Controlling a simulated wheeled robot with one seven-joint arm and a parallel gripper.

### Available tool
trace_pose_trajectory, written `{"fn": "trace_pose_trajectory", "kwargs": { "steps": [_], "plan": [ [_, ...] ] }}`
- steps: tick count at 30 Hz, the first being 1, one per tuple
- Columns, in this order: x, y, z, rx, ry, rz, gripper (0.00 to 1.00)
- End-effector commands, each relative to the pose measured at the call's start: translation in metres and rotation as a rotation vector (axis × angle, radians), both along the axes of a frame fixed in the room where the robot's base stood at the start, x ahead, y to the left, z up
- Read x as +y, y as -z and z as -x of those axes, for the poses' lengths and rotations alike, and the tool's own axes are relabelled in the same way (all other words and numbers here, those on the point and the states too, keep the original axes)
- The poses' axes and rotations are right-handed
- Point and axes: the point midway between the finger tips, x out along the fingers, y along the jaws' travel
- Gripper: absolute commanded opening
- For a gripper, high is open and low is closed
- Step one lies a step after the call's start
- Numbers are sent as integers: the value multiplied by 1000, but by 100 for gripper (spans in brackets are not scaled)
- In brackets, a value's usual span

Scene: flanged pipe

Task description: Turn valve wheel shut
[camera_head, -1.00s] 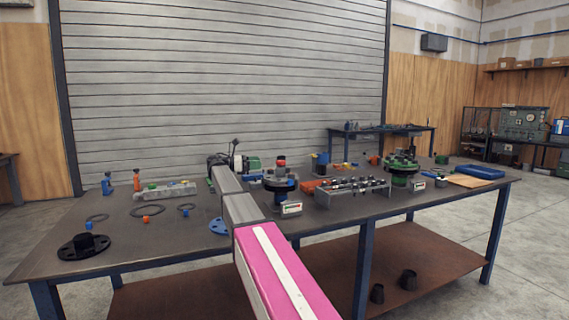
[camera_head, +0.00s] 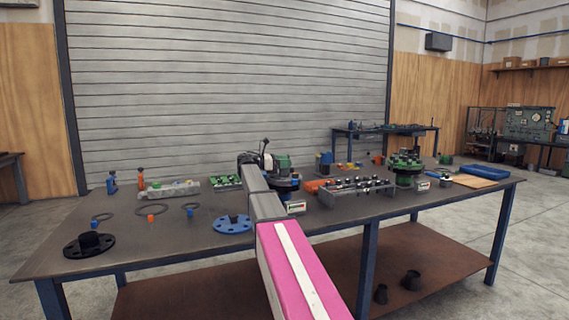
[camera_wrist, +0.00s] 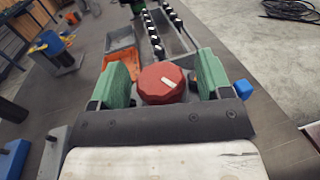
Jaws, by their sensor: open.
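The red valve wheel (camera_wrist: 161,83), faceted with a pale mark on its top, sits between the two green fingers of my gripper (camera_wrist: 162,68) in the wrist view. My gripper is open, with a finger on each side of the wheel. A gap shows on the right side; I cannot tell whether the left finger touches. In the head view my gripper (camera_head: 276,162) is above the dark flanged pipe (camera_head: 288,184), and it hides the wheel there.
An orange bin (camera_wrist: 122,63) and a grey rack with a row of black knobs (camera_head: 357,188) stand close by. A small display box (camera_head: 295,207) is in front of the pipe. Blue flange (camera_head: 231,224) and black flange (camera_head: 89,245) lie to the left.

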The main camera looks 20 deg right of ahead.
Motion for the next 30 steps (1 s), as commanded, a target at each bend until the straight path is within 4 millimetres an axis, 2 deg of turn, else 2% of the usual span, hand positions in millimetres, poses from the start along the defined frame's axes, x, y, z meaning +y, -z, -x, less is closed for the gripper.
{"fn": "trace_pose_trajectory", "kwargs": {
  "steps": [4, 5, 6, 9, 14, 22, 30],
  "plan": [
    [0, 0, 0, 0, 0, 0, 72],
    [0, 0, 0, 0, 0, 0, 65],
    [0, 0, 0, 0, 0, 0, 52],
    [0, 0, 0, 0, 0, 0, 22],
    [0, 0, -1, 0, 9, 0, 22],
    [0, 0, -2, -1, 127, -1, 22],
    [0, 0, 0, -2, 136, -1, 22]
  ]
}}
